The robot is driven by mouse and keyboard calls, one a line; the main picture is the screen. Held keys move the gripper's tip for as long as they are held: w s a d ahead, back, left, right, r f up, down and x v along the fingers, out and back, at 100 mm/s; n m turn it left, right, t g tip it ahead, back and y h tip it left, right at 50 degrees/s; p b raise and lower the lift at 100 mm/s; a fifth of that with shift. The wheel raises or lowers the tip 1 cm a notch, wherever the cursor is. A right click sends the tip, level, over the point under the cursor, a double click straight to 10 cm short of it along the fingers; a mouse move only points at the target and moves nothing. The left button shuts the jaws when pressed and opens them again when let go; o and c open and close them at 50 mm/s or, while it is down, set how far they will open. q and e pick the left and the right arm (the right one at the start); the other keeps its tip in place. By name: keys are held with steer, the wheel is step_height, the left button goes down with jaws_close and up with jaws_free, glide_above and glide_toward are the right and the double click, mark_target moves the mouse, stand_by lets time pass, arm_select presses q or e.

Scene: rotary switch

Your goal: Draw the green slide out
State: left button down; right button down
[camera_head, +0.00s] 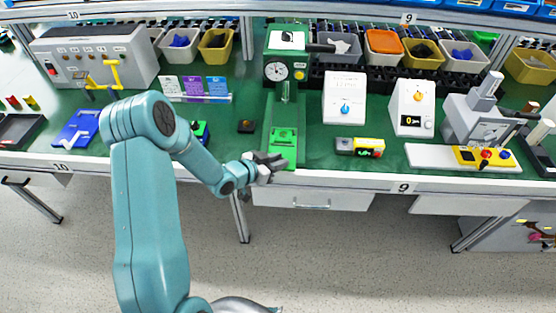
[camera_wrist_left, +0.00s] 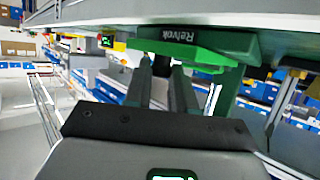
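The bright green slide (camera_head: 283,138) sits at the foot of the green press (camera_head: 287,45), near the bench's front edge. My left gripper (camera_head: 277,162) is at the slide's front end. I cannot tell whether the tips touch the slide. My right gripper is in neither view.
A small black box (camera_head: 246,126) lies left of the slide, and a yellow-grey box (camera_head: 360,147) lies to its right. Two white instruments (camera_head: 344,97) stand further right. Bins (camera_head: 383,46) line the back. A drawer (camera_head: 313,198) hangs below the bench edge.

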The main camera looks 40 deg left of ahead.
arm_select(q)
steer(key=shift+s+d, duration=0.1)
steer(key=shift+s, duration=0.05)
steer(key=c, duration=1.4)
jaws_free()
steer(key=o, duration=0.5)
steer(key=shift+c, duration=0.2)
steer(key=shift+s+r, duration=0.1)
steer(key=shift+s, duration=0.05)
steer(key=v, duration=1.6)
steer(key=shift+b, duration=0.45)
steer(key=shift+s, duration=0.1)
